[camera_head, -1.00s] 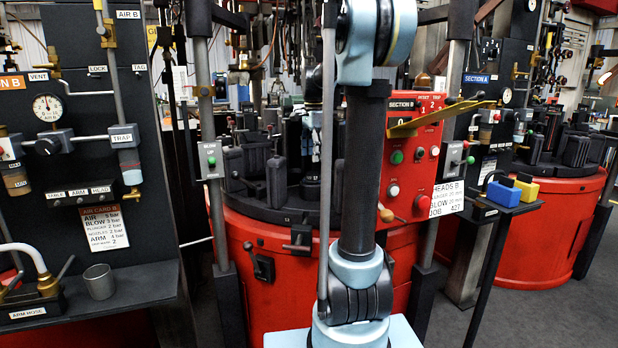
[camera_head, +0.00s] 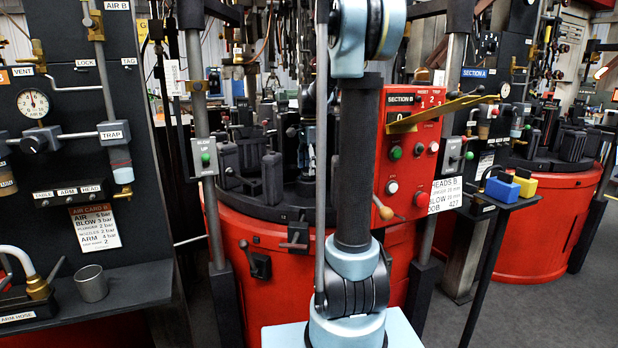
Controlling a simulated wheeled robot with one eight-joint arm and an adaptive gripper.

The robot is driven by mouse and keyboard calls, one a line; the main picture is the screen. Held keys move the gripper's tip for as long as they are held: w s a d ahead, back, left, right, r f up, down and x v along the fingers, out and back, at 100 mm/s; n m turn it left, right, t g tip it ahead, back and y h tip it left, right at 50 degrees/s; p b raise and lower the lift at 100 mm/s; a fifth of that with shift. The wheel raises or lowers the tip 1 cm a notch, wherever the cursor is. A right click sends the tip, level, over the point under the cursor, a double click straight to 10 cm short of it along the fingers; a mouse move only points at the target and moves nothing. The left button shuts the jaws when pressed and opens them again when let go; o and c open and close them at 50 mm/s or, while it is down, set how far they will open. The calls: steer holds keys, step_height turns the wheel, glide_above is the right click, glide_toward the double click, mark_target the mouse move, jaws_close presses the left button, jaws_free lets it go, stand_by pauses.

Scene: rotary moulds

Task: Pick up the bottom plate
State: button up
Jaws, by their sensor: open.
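I cannot make out a bottom plate for certain in the head view. Dark mould blocks (camera_head: 272,178) stand in a ring on top of the red round machine (camera_head: 270,265), behind my arm. My arm rises through the middle of the picture and hides part of that machine. My gripper is outside the picture, so its place relative to any plate does not show.
A red control panel (camera_head: 408,150) stands right of my arm. A small stand (camera_head: 500,202) holds a blue block (camera_head: 503,190) and a yellow block (camera_head: 525,187). A grey cup (camera_head: 91,283) sits on the left shelf (camera_head: 130,287). Grey floor (camera_head: 560,315) is free at the lower right.

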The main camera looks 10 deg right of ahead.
steer(key=shift+f, duration=0.15)
steer(key=c, duration=1.4)
step_height(320, 180, up, 28)
steer(key=shift+r, duration=0.1)
